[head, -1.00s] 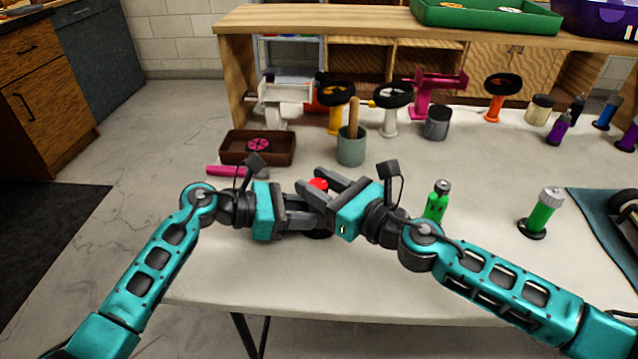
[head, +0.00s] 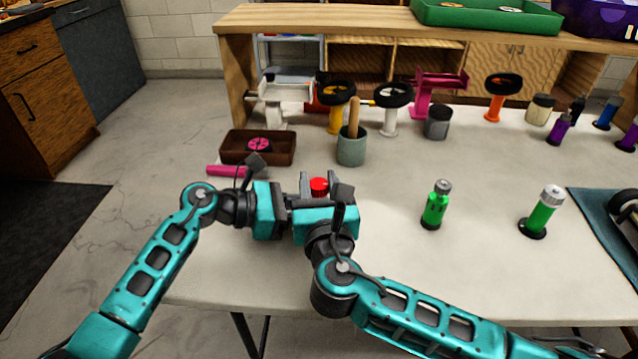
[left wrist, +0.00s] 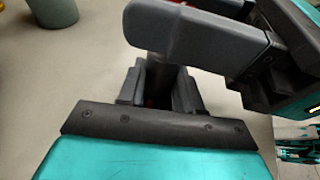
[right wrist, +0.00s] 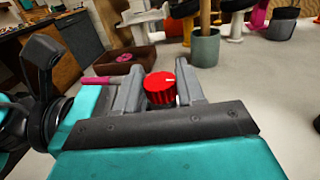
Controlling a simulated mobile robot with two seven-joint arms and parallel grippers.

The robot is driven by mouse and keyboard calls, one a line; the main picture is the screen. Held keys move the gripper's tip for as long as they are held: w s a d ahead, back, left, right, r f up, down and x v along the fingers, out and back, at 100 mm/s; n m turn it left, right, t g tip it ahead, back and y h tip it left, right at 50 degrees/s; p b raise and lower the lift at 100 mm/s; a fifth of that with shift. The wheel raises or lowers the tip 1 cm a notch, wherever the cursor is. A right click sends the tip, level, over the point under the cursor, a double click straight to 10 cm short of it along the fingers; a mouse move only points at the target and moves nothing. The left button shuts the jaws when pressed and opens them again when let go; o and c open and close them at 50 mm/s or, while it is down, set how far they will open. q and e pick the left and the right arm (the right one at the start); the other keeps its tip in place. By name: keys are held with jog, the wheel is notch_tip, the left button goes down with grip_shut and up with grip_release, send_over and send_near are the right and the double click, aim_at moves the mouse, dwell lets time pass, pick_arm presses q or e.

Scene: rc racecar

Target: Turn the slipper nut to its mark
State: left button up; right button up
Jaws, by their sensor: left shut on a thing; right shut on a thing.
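The slipper nut shows as a ribbed red knob (head: 319,186) near the table's front left; it also shows in the right wrist view (right wrist: 160,88). A short white line is on its top, near the right side in that view. My right gripper (right wrist: 160,80) is shut around the knob, one finger on each side, pointing away from the head camera. My left gripper (left wrist: 160,82) is shut on a dark upright part below the knob. That part is mostly hidden by my right gripper. I cannot make out a separate target mark.
A brown tray (head: 228,147) with a pink wheel, a pink rod (head: 227,171) and a grey-green cup (head: 351,150) stand behind my grippers. Two green shock bodies (head: 436,205) (head: 543,212) stand to the right. The table front between them and my grippers is clear.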

jog(key=shift+m+h, duration=0.3)
jog(key=shift+h, duration=0.1)
jog(key=o, duration=0.9)
jog(key=shift+o, duration=0.2)
jog(key=s, duration=0.4)
jog(key=s+d, duration=0.1)
jog(key=s, duration=0.7)
jog(key=shift+d, duration=0.35)
